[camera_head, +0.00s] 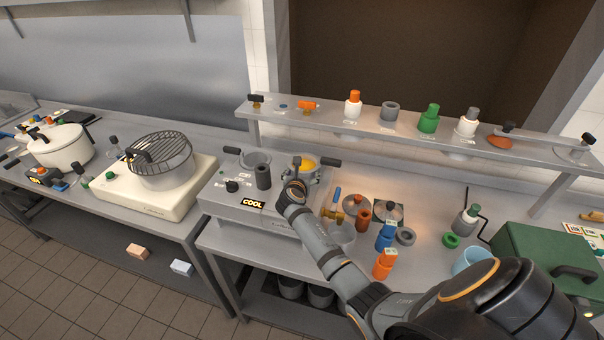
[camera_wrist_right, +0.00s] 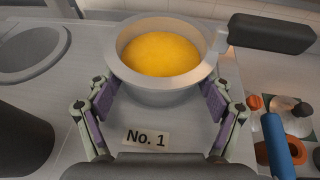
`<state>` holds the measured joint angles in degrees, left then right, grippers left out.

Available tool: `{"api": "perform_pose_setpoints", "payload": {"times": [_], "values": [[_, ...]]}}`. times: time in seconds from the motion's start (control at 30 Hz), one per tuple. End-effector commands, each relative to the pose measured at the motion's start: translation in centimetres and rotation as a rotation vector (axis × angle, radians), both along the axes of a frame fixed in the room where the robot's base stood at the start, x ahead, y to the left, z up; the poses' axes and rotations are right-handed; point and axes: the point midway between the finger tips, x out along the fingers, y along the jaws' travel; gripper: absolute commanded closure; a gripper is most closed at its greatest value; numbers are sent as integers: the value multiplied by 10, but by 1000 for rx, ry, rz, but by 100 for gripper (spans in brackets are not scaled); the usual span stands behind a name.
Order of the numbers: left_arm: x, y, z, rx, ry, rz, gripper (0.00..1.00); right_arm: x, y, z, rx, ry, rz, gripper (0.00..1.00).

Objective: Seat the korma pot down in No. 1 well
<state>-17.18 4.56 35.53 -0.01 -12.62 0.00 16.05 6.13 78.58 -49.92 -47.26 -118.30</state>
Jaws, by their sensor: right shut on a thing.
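The korma pot is a grey metal pot with yellow-orange contents and a dark side handle. It stands at the right side of the grey warmer unit in the head view (camera_head: 303,168) and fills the upper middle of the right wrist view (camera_wrist_right: 164,53). My right gripper (camera_wrist_right: 162,92) is shut on the pot, with one finger on each side of its wall. In the head view, the right gripper (camera_head: 292,190) partly covers the pot's front. The "No. 1" label (camera_wrist_right: 146,138) lies just in front of the pot. The pot hides the No. 1 well, so I cannot tell how deep it sits.
A second round well (camera_head: 257,158) lies left of the pot. A dark cylinder (camera_head: 263,177) stands in front of it, near the "COOL" display (camera_head: 253,204). A blue-handled brass item (camera_head: 334,206) and several shakers crowd the counter to the right. A shelf (camera_head: 400,127) runs behind.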

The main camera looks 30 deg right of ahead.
Motion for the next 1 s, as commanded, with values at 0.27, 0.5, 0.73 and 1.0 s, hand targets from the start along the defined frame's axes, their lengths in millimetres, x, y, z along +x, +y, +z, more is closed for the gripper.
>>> {"api": "perform_pose_setpoints", "payload": {"times": [0.27, 0.5, 0.73, 1.0], "values": [[0, 0, 16, 0, 0, 0, 60, 1, 0, 17, -3, -4, 1, 76], [0, 0, 21, 0, 0, 0, 60, 1, 0, 25, -3, -7, 1, 76], [0, 0, 23, 0, 0, 0, 60, 2, 0, 36, -3, -8, 1, 76], [0, 0, 23, 0, 0, 0, 60, 1, 0, 39, -3, -5, 1, 76]]}}
